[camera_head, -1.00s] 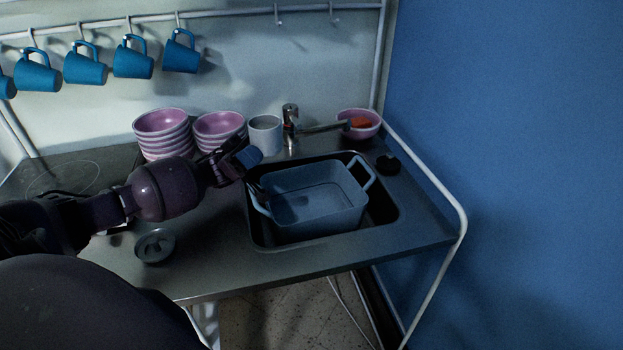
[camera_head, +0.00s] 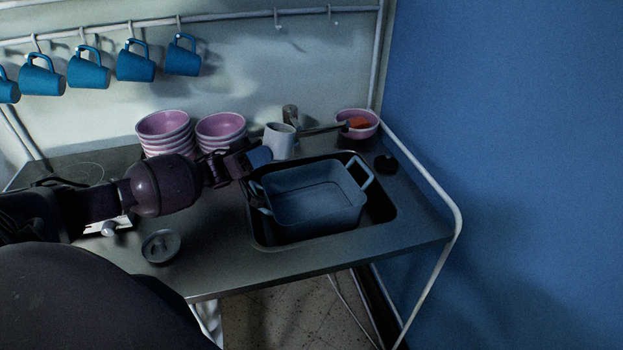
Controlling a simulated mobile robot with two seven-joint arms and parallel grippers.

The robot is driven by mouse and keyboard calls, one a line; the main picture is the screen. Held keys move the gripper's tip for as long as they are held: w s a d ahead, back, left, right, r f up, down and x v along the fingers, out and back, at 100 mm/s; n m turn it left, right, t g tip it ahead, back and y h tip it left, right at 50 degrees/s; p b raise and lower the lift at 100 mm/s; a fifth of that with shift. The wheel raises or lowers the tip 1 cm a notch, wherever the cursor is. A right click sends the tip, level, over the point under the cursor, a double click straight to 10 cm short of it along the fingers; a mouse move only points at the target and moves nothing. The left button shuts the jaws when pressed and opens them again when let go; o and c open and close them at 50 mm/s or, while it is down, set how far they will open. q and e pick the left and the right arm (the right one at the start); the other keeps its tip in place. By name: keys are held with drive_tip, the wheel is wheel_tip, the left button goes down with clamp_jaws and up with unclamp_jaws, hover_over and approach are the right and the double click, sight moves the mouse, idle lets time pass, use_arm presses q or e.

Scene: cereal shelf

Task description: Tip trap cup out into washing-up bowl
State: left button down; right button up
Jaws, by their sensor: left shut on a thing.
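The grey-blue washing-up bowl (camera_head: 318,216) sits in the sink, with a handle raised at its right end. My left gripper (camera_head: 244,163) reaches in from the left, at the bowl's back left corner. It is shut on a small blue cup-like piece (camera_head: 260,156), which I take to be the trap cup. This piece is above the sink's back left edge, close in front of a white mug. Its opening and contents cannot be made out. Gripper fingers hide part of it. My right gripper is not in view.
Stacked pink bowls (camera_head: 164,126) stand behind my arm. A pink bowl (camera_head: 366,131) with a red-orange brush is right of the tap. A grey round lid (camera_head: 161,246) lies on the counter (camera_head: 222,262). Blue mugs (camera_head: 136,66) hang above.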

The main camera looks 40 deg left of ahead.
use_arm(q)
drive_tip(key=shift+w+f+n, duration=0.1)
drive_tip(key=shift+n, duration=0.2)
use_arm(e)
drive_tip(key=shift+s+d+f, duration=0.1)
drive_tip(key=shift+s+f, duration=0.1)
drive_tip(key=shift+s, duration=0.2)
use_arm(q)
drive_tip(key=shift+t+y, duration=0.3)
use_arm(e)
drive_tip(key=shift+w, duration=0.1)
use_arm(q)
drive_tip(key=shift+d+n, duration=0.1)
drive_tip(key=shift+n, duration=0.2)
drive_tip(key=shift+w+f+n+y+p, duration=0.15)
drive_tip(key=shift+w+n+y+p, duration=0.05)
drive_tip(key=shift+n+y+p, duration=0.15)
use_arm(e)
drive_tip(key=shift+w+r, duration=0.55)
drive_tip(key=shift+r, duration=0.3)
use_arm(q)
drive_tip(key=shift+w+f+n, duration=0.1)
drive_tip(key=shift+w+n, duration=0.05)
drive_tip(key=shift+n, duration=0.1)
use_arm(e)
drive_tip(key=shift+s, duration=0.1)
